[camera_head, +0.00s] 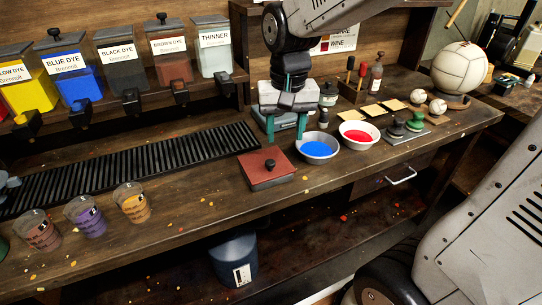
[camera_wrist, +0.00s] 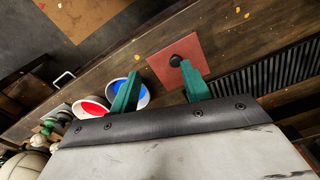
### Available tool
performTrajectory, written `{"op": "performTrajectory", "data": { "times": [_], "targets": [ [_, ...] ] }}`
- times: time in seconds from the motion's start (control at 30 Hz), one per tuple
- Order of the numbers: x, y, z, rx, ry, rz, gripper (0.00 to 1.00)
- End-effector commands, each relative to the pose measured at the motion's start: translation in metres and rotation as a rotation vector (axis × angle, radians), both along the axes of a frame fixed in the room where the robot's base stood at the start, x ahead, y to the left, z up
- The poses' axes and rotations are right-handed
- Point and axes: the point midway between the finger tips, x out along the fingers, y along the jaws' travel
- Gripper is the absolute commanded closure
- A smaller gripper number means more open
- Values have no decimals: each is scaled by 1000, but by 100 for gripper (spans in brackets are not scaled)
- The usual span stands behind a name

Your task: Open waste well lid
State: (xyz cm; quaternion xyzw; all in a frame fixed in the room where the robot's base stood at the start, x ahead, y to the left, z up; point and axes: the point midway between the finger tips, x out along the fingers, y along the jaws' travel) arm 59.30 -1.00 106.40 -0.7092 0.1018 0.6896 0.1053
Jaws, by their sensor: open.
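The waste well lid (camera_head: 266,180) is a flat reddish-brown square plate with a black knob (camera_head: 270,163). It lies flat on the bench, to the right of the black slatted grate. In the wrist view the lid (camera_wrist: 160,62) shows beyond my fingertips, with the knob by the right finger. My gripper (camera_head: 287,133) is open and empty, with two green fingers apart. In the head view it is above and behind the lid, apart from the knob. In the wrist view my gripper (camera_wrist: 160,67) has nothing between its fingers.
A blue-filled bowl (camera_head: 318,147) and a red-filled bowl (camera_head: 357,134) stand right of the lid. The black grate (camera_head: 130,165) runs to its left, with cups (camera_head: 131,201) in front. Dye containers (camera_head: 122,67) line the back. The bench directly in front of the lid is mostly clear.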

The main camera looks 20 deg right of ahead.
Motion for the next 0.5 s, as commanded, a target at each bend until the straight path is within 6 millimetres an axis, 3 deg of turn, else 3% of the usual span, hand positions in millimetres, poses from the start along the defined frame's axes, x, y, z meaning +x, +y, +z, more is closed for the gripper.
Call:
{"op": "performTrajectory", "data": {
  "times": [0.1, 0.2, 0.5],
  "targets": [
    [31, 6, -21, 1, 21, -50, 53],
    [46, 9, -32, 0, 27, -79, 53],
    [55, 11, -63, 0, 33, -100, 53]
  ]
}}
